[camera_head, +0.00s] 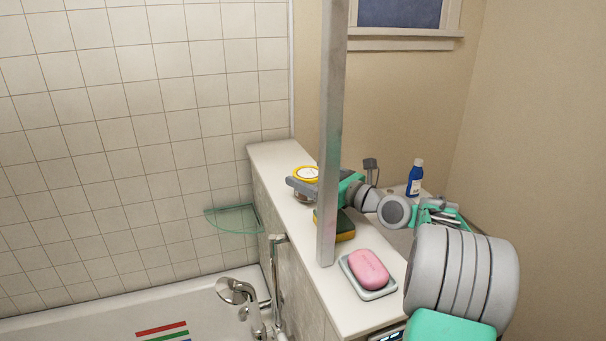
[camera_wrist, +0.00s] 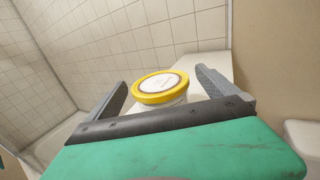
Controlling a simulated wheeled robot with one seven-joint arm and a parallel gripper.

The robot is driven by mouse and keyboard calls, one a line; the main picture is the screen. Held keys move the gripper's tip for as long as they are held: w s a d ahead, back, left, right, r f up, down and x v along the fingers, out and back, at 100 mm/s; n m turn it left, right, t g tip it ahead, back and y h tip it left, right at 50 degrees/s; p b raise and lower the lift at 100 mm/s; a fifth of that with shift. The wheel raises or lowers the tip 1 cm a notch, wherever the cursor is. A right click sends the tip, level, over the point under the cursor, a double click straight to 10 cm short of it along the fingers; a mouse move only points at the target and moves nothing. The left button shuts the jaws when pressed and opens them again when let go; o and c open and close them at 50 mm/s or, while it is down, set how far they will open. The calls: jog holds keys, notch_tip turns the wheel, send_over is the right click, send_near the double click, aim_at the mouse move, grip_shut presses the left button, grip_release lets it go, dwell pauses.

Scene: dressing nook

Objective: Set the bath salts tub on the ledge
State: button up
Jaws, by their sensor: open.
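The bath salts tub (camera_head: 306,173), a round tub with a yellow-rimmed lid and white label, is upright over the far part of the white ledge (camera_head: 270,152). It appears to stand on the ledge, but a gripper finger hides part of its side in the head view. In the wrist view the tub (camera_wrist: 160,85) sits between the two spread fingers, with a visible gap to the right finger. My gripper (camera_head: 298,185) is open around the tub. The tub's base is hidden behind the palm in the wrist view.
A grey upright post (camera_head: 331,130) rises in front of the ledge. A sponge (camera_head: 340,226) and a pink soap (camera_head: 368,268) on a dish (camera_head: 383,292) occupy the nearer ledge. A blue bottle (camera_head: 414,178) stands right. A glass corner shelf (camera_head: 233,219) and bathtub (camera_head: 90,325) lie left.

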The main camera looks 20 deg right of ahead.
jog(key=b+v, duration=0.1)
jog(key=v, duration=0.7)
jog(key=shift+s+d, duration=0.1)
jog(key=shift+s, duration=0.15)
